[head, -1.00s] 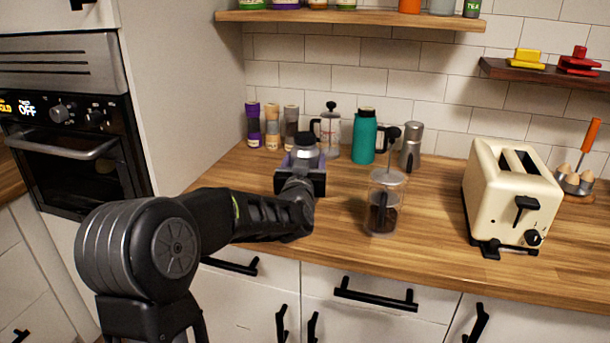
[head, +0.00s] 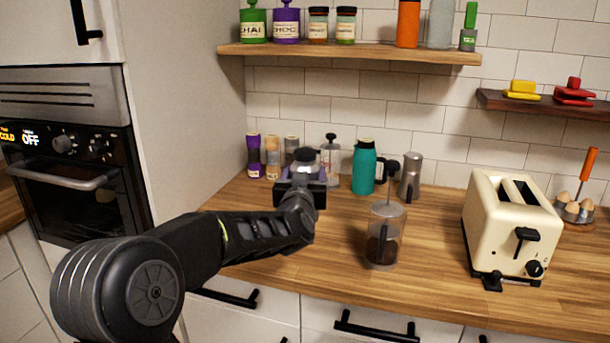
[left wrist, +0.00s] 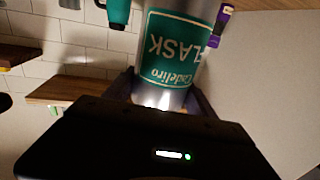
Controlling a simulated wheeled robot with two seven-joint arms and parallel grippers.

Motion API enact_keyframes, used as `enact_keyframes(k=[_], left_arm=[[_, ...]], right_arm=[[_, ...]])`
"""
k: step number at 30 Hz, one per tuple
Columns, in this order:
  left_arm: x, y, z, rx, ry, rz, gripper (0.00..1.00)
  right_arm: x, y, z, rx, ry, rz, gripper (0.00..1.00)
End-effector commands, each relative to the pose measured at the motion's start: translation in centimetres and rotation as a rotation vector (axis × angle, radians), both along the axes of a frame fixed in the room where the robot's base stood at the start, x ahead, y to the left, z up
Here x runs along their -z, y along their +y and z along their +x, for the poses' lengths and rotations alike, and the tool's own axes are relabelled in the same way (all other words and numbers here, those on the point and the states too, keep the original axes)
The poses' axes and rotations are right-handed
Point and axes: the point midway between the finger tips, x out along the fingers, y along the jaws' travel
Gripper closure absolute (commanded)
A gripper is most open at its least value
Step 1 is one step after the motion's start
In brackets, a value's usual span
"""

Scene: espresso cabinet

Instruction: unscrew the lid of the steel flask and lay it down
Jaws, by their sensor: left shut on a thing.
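The steel flask (head: 305,158) shows in the head view as a silver top with a dark lid (head: 304,154), just behind and above my left gripper (head: 301,186). Its lower body is hidden by the gripper. In the left wrist view the flask (left wrist: 150,97) carries a green label, upside down in the picture. The fingers of my left gripper (left wrist: 165,95) stand on both sides of it, shut on its body. The lid does not show in the left wrist view. My right gripper is not in view.
A glass press (head: 384,240) stands on the counter (head: 345,262) right of my left arm. Behind are spice jars (head: 272,158), another press (head: 331,165), a teal jug (head: 364,168) and a grey grinder (head: 411,176). A cream toaster (head: 510,225) is at right. A shelf (head: 345,53) hangs above.

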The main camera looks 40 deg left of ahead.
Motion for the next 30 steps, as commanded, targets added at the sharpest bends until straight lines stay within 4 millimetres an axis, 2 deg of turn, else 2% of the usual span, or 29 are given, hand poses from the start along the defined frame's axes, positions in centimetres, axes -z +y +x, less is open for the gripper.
enact_keyframes(k=[2, 21, 30], left_arm=[[-0.14, 0.00, 0.00, 0.000, -0.003, 0.002, 0.47], [-0.15, 0.00, 0.00, 0.000, -0.003, 0.002, 0.99], [-0.15, 0.00, 0.00, 0.000, -0.003, 0.002, 1.00]], right_arm=[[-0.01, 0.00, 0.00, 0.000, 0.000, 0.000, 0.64], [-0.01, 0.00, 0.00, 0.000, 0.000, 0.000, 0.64], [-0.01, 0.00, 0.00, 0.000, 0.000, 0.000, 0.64]])
